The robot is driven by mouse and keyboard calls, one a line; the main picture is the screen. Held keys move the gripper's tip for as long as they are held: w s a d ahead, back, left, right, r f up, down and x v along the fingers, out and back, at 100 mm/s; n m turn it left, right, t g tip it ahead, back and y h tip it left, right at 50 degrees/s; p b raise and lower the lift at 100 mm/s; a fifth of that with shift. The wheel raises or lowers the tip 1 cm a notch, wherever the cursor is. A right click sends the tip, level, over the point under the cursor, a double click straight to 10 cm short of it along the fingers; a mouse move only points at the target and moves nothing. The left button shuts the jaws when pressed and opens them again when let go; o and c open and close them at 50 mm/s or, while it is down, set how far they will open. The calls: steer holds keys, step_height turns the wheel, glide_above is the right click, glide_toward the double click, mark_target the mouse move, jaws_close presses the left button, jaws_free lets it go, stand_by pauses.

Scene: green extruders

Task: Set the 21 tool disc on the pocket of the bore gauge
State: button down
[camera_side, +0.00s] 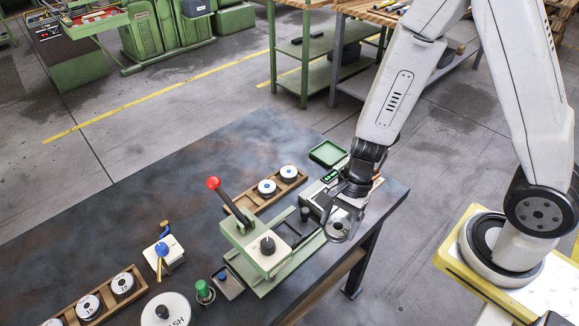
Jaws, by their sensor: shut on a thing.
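My gripper (343,215) is at the end of the arm, over the right part of the dark table. It is shut on a small grey disc (338,231), which I take to be the 21 tool disc. No number on it is readable from here, and the fingers partly cover it. A pale instrument with a green display (330,178) stands just behind and left of the gripper. It looks like the bore gauge. Its pocket is mostly hidden by my gripper, and I cannot tell whether the disc touches it.
A green press (262,250) with a red-knobbed lever (213,183) stands close on the left. A wooden rack with two white discs (278,181) is behind it. Another rack (98,300) is front left. A green tray (327,153) lies behind the instrument. The table's left middle is clear.

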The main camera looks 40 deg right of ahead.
stand_by(0.5)
steer(key=shift+w+d+f, duration=0.1)
steer(key=shift+w+d, duration=0.15)
steer(key=shift+w, duration=0.25)
steer(key=w+d+f+m+t, duration=0.1)
steer(key=w+d+f+m, duration=0.1)
steer(key=w+d, duration=0.4)
steer(key=w+d+f+m, duration=0.2)
steer(key=w+d, duration=0.4)
steer(key=d, duration=0.1)
steer(key=shift+w+m+t, duration=0.3)
steer(key=shift+t, duration=0.1)
steer(key=shift+d+f, duration=0.1)
steer(key=shift+f, duration=3.7)
